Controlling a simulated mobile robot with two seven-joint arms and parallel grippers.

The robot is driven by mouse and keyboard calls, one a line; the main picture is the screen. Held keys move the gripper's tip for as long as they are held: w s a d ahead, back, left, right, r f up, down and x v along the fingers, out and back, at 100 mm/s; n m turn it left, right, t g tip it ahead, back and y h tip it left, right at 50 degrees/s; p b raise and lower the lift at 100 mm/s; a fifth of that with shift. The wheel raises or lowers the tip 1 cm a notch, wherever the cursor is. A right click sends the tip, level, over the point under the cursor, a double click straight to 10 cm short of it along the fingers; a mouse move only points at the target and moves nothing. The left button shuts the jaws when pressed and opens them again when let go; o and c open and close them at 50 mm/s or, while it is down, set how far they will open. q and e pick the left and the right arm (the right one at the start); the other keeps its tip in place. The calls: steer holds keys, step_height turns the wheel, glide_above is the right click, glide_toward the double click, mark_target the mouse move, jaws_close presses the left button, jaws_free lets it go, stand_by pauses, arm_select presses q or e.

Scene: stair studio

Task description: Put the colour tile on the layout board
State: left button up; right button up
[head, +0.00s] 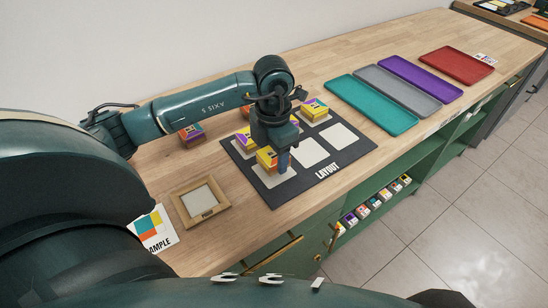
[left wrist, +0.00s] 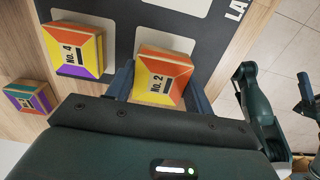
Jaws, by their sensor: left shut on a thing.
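The tile (head: 266,155) also shows in the head view, over a pale square at the near-left part of the dark layout board (head: 284,196). I cannot tell whether it touches the board. Tile No. 4 (left wrist: 73,48) lies on the board beside it. Another tile (head: 315,109) lies on a square at the board's far side. My arm hides part of the board.
A loose purple and orange tile (head: 191,134) lies on the wooden counter left of the board. A wooden frame (head: 186,205) and a sample card (head: 153,232) lie nearer. Teal (head: 372,106), grey (head: 402,91), purple (head: 420,76) and red (head: 457,65) trays lie right.

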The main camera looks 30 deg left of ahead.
mark_target(273, 154)
arm_select(q)
steer(key=shift+f, duration=1.1)
steer(key=shift+f, duration=0.25)
steer(key=o, duration=1)
steer(key=shift+r, duration=0.1)
step_height(273, 154, up, 12)
steer(key=shift+r+b, duration=0.2)
steer(key=shift+b, duration=0.1)
